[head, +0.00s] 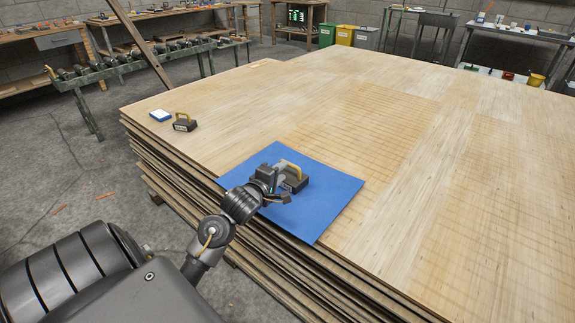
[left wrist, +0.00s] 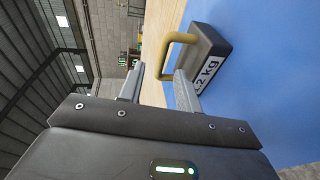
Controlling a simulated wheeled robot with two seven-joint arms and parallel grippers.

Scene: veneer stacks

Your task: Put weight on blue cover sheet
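The blue cover sheet (head: 335,190) lies on the near left edge of the veneer stack, with one corner over the edge. A dark weight (head: 296,182) with a yellow handle sits on the sheet; it also shows in the left wrist view (left wrist: 215,55), its label partly readable as ".2 kg". My left gripper (head: 283,176) is right beside this weight. In the left wrist view its fingers (left wrist: 157,85) are apart, with the handle at the gap near their tips and not clamped. A second dark weight (head: 184,124) with a yellow handle stands on bare veneer. My right gripper is out of view.
A small blue-and-white item (head: 160,115) lies near the stack's left edge. The veneer top (head: 440,130) is clear to the right and back. Workbenches, a green rack (head: 150,66) and coloured bins (head: 345,35) stand beyond the stack.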

